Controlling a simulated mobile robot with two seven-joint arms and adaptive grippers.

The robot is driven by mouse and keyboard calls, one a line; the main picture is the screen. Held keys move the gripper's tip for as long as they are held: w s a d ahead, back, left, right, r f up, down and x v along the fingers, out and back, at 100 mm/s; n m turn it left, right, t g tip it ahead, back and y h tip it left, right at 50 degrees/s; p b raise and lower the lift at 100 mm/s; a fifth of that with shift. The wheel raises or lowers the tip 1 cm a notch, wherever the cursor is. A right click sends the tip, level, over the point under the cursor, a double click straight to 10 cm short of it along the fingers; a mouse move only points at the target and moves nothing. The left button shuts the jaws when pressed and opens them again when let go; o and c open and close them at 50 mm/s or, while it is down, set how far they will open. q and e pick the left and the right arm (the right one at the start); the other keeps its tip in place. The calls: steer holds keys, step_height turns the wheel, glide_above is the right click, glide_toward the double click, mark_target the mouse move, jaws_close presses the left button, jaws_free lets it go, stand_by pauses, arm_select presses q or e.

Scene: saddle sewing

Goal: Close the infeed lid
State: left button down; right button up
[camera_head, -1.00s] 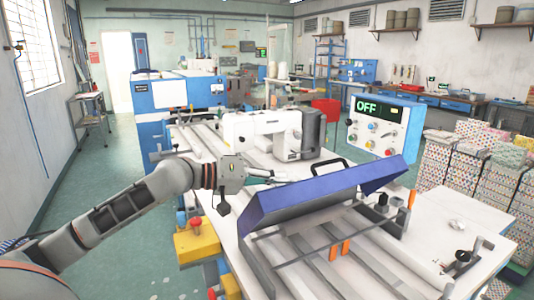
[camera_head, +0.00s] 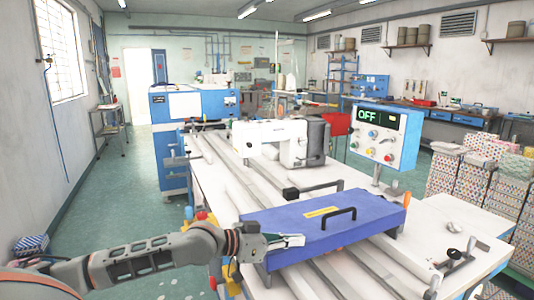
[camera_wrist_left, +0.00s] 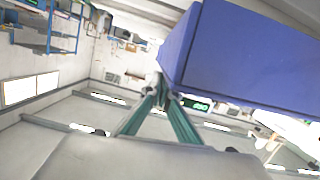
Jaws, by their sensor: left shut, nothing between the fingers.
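The infeed lid (camera_head: 335,232) is a blue-purple box-like cover with a black handle (camera_head: 337,218) and a yellow label on top. In the head view it lies flat and looks closed over the rails at the table's front. In the left wrist view the lid (camera_wrist_left: 250,60) fills the upper right. My left gripper (camera_head: 298,240) is shut and empty at the lid's left side, low against its front-left face. In the left wrist view its fingertips (camera_wrist_left: 162,88) meet close by a lid corner; whether they touch it I cannot tell. My right gripper is not in view.
A white sewing machine (camera_head: 275,138) stands behind the lid on the table. A control panel (camera_head: 380,133) reading OFF stands behind the lid to the right. Long rails (camera_head: 345,275) run in front of the lid. Stacks of patterned material (camera_head: 475,180) stand at the right.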

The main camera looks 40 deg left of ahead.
arm_select(q)
steer(key=shift+s+f, duration=0.1)
steer(key=shift+f, duration=1.05)
